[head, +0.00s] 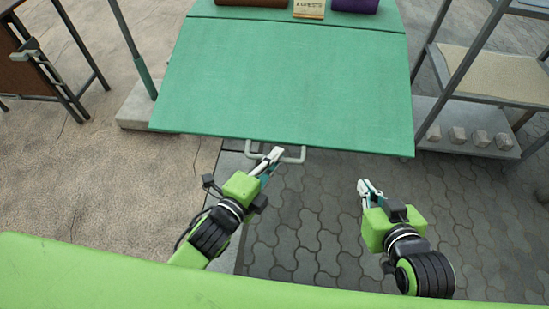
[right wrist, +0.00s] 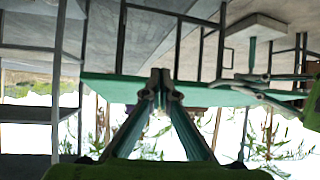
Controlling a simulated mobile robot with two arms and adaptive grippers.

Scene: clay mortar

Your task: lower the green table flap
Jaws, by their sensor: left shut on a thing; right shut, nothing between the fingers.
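The green table flap (head: 285,85) is a wide panel in the head view, joined to the table along a seam at its far side. It stands out towards me and looks roughly level. A pale U-shaped handle (head: 299,155) shows under its near edge. My left gripper (head: 272,156) is shut on the handle, and its fingers hide part of the bar. My right gripper (head: 364,187) is shut and empty, apart from the flap, near its right front corner. Its closed fingertips show in the right wrist view (right wrist: 161,85), with the flap's green edge (right wrist: 105,88) behind them.
A brown item (head: 250,2), a small sign (head: 309,9) and a purple item (head: 355,4) stand on the table beyond the seam. A metal shelf rack (head: 470,50) stands at right, a dark panel on legs (head: 20,55) at left. Paving (head: 310,225) below the flap is clear.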

